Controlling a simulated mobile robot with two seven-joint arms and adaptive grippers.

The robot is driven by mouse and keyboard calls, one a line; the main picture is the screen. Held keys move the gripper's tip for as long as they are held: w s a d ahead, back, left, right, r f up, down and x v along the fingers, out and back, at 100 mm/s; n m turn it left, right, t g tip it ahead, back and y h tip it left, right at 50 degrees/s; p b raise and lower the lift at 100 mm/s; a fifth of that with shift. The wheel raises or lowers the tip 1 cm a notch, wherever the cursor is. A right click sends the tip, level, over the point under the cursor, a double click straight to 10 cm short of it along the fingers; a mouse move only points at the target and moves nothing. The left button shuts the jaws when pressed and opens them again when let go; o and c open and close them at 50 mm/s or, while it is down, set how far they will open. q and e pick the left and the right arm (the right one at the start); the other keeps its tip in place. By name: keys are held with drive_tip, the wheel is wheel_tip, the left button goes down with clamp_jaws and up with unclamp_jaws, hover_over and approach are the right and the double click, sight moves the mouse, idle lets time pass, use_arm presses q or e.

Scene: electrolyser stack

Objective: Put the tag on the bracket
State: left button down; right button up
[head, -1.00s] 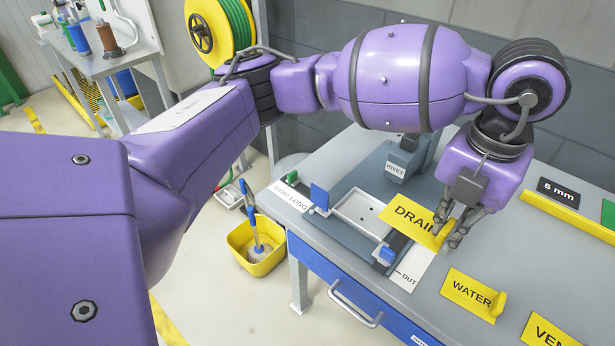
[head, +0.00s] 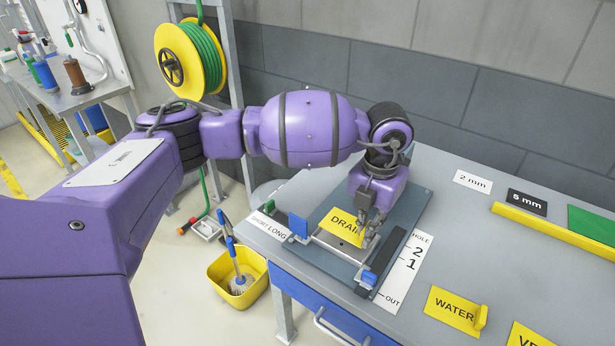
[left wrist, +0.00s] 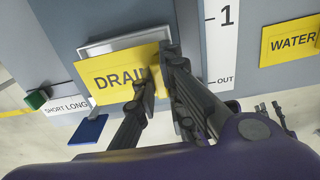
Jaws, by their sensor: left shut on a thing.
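The yellow DRAIN tag (head: 341,224) is in my left gripper (head: 368,233), which is shut on its right edge. The tag is over a shallow silver tray-like piece (head: 330,243) in a fixture and covers most of it. In the left wrist view the tag (left wrist: 112,76) lies in front of the silver piece (left wrist: 125,42), held between the fingertips (left wrist: 158,88). I cannot tell whether they touch. No part is clearly recognisable as the bracket. Dark finger-like parts (left wrist: 274,116) at the lower right of the wrist view may be my right gripper; its state is unclear.
The fixture's base plate (head: 405,215) has blue blocks (head: 298,225) at its side and front. A white scale strip (head: 403,265) lies beside it. The WATER tag (head: 452,309) and a yellow bar (head: 555,230) are to the right. A yellow bucket (head: 238,280) stands on the floor.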

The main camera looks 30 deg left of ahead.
use_arm(q)
drive_tip(key=shift+f, duration=1.35)
drive_tip(key=shift+f, duration=0.1)
drive_tip(key=shift+f, duration=0.5)
drive_tip(key=c, duration=1.8)
unclamp_jaws()
drive_tip(key=shift+c, duration=0.2)
drive_tip(key=shift+d, duration=0.1)
drive_tip(key=shift+r, duration=0.1)
wheel_tip(320, 180, up, 13)
drive_tip(key=shift+r, duration=0.1)
